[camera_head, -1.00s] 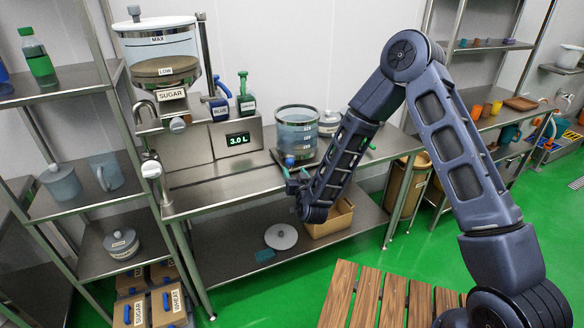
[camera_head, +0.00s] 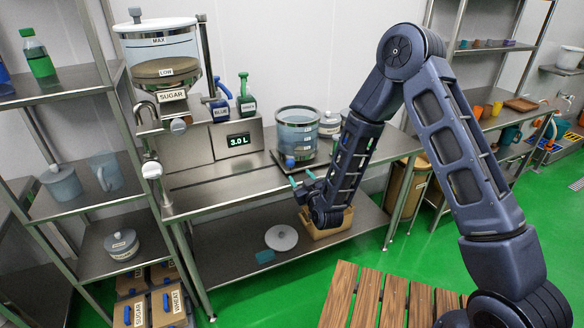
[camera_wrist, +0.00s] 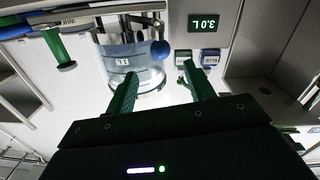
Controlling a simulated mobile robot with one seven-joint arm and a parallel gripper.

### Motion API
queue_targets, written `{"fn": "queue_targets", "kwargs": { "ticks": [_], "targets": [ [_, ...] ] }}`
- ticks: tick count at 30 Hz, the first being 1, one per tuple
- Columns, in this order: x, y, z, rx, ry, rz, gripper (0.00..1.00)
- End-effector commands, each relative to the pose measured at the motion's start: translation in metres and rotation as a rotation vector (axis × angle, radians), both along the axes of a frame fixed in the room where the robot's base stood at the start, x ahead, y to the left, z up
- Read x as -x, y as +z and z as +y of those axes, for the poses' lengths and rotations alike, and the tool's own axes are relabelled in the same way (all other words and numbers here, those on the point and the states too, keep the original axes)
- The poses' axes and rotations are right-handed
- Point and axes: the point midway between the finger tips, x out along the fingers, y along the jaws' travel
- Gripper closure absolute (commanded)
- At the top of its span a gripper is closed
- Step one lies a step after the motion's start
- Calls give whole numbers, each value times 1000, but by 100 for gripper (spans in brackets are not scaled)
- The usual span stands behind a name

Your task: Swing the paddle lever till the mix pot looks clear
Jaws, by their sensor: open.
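The mix pot (camera_head: 297,137) is a clear cylinder with steel bands and bluish, see-through contents, standing on the counter. A blue ball knob (camera_head: 290,162) sits low on its front; I cannot tell whether it belongs to the paddle lever. My gripper (camera_head: 301,178) is open and empty, in front of and a little below the knob, apart from it. In the wrist view, which is upside down, the pot (camera_wrist: 130,68) and blue knob (camera_wrist: 160,50) show beyond the green fingers (camera_wrist: 159,88). The pot's inside is too small to judge fully.
A display reading 3.0 L (camera_head: 238,140) and a sugar hopper (camera_head: 162,50) stand left of the pot. A lidded pot (camera_head: 330,122) is behind right. A cardboard box (camera_head: 322,232) and grey lid (camera_head: 281,237) lie below.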

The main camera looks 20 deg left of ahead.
Motion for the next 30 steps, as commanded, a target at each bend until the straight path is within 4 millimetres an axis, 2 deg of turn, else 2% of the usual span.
{"fn": "queue_targets", "kwargs": {
  "ticks": [5, 18, 24, 30],
  "targets": [
    [-11, 0, 10, 14, 6, -14, 46],
    [-63, 0, 58, 12, 5, -14, 46],
    [-75, 0, 70, 12, 6, -12, 46],
    [-79, 0, 73, 12, 6, -12, 46]
  ]
}}
